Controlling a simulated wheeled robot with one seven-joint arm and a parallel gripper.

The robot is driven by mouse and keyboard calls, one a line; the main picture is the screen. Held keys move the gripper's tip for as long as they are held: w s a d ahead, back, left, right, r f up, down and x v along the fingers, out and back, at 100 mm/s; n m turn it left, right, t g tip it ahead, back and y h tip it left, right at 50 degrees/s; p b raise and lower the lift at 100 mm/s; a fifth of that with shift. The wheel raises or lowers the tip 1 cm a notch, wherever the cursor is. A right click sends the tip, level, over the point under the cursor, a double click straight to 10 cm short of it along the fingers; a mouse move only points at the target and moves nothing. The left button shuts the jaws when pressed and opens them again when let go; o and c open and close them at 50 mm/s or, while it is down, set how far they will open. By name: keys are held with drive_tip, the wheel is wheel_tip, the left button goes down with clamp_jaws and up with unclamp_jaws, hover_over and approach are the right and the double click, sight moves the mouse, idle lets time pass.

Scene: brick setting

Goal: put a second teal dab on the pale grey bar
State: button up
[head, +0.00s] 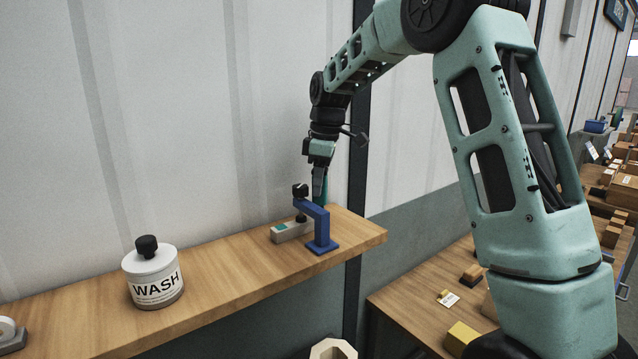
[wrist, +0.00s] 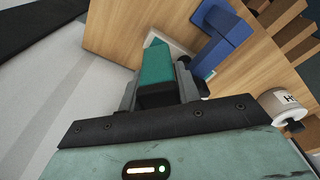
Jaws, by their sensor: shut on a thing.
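The pale grey bar (head: 292,233) lies on the wooden shelf with one teal dab (head: 281,227) on its left part. A blue clamp (head: 321,230) stands beside it, its black foot over the bar and a black knob on top. My gripper (head: 321,192) is above the shelf, behind the clamp's arm, shut on a teal applicator (head: 325,192). In the wrist view the teal applicator (wrist: 156,65) sits between the jaws and points towards the bar, whose pale edge (wrist: 182,49) shows behind it. The tip's contact with the bar cannot be told.
A white WASH jar (head: 153,278) with a black knob stands on the shelf (head: 225,278) left of the bar. A tape roll (head: 8,332) is at the far left. The wall rises close behind. A lower bench (head: 400,300) with small blocks is at right.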

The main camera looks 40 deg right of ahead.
drive_tip(key=shift+r+p, duration=1.75)
drive_tip(key=shift+r, duration=0.8)
drive_tip(key=shift+f, duration=0.1)
